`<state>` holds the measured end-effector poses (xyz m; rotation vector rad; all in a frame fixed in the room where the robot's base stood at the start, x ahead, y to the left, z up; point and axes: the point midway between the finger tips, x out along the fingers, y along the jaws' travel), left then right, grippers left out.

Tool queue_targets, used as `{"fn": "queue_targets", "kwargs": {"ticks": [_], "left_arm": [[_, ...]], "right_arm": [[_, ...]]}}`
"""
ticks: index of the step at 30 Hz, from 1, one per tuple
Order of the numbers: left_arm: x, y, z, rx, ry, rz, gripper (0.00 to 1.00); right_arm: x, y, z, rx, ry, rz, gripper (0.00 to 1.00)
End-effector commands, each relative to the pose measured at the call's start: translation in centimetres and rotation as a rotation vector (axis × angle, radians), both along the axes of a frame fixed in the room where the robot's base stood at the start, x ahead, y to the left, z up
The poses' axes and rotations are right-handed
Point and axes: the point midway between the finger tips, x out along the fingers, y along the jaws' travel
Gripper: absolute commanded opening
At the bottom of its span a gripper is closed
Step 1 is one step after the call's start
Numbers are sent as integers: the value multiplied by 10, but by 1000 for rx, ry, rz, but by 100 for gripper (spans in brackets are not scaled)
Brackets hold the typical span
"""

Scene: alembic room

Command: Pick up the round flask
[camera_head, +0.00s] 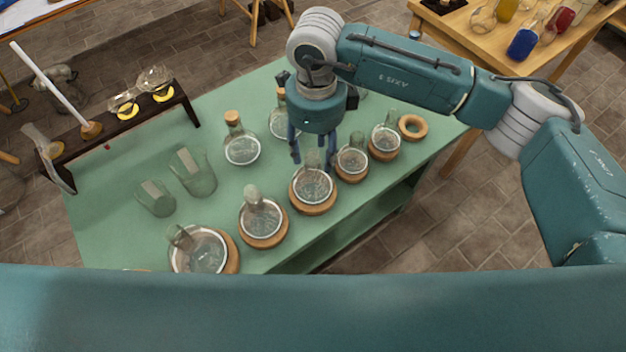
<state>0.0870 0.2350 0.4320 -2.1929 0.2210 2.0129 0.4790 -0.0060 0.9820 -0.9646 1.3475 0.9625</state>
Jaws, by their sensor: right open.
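Several clear round flasks stand on cork rings along the near edge of the green table (110,215). One round flask (312,187) sits in its ring in the middle of this row. My right gripper (313,160) points down just above and behind this flask, with its dark fingers apart. The flask's neck shows between or just behind the fingers; I cannot tell which. I see no contact. Other round flasks are to the left (262,221), at the far left of the row (200,252), and to the right (351,160) and (385,139). My left gripper is out of view.
An empty cork ring (412,127) lies at the row's right end. Corked flasks (241,149) stand behind the row, one partly hidden by my gripper. Two glass beakers (193,172) stand at left. A dark rack (125,125) borders the table's left side.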

Motion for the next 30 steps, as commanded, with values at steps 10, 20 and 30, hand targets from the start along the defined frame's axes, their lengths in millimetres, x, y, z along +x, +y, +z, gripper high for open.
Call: {"fn": "queue_targets", "kwargs": {"ticks": [10, 20, 30], "left_arm": [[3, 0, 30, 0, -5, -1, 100], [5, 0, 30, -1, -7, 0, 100], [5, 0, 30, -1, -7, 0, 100]], "right_arm": [[0, 4, -43, 0, 4, -1, 49], [1, 5, -52, 1, 1, 1, 47], [1, 5, -52, 1, 1, 1, 0]]}}
